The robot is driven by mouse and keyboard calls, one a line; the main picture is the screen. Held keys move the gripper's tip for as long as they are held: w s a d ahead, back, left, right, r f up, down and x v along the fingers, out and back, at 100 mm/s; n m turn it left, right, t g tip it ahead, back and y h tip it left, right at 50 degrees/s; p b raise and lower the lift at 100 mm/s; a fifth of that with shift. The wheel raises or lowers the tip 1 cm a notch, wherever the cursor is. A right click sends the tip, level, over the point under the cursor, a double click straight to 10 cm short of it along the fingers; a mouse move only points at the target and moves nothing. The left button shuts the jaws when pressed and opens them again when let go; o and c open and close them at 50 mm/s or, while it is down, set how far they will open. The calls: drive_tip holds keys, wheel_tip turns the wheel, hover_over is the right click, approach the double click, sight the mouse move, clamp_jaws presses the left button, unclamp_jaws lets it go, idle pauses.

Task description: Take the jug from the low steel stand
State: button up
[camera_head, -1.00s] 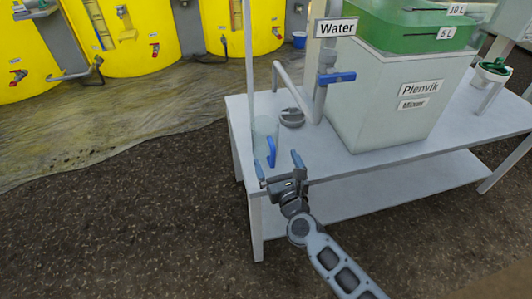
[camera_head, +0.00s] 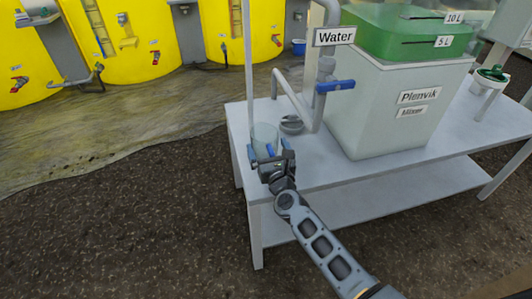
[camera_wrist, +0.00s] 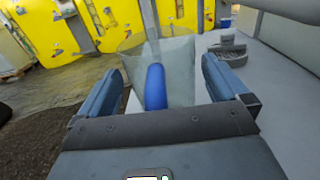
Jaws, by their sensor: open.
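The clear jug (camera_head: 265,135) stands upright at the left front corner of the low steel stand (camera_head: 355,172). Its blue handle (camera_wrist: 155,88) faces my gripper. My gripper (camera_head: 269,151) is open at the jug's near side. In the wrist view the two blue fingers of my gripper (camera_wrist: 158,92) lie on either side of the handle, with a gap to each. The clear jug body (camera_wrist: 180,62) shows behind the handle. The lower part of the jug is hidden by my gripper in the head view.
A grey pipe with a blue-levered valve (camera_head: 335,86) labelled Water comes down just right of the jug. The mixer tank (camera_head: 395,110) fills the middle. Yellow tanks (camera_head: 130,35) stand at the back left.

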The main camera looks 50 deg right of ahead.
drive_tip(key=c, duration=0.9)
drive_tip(key=shift+c, duration=0.2)
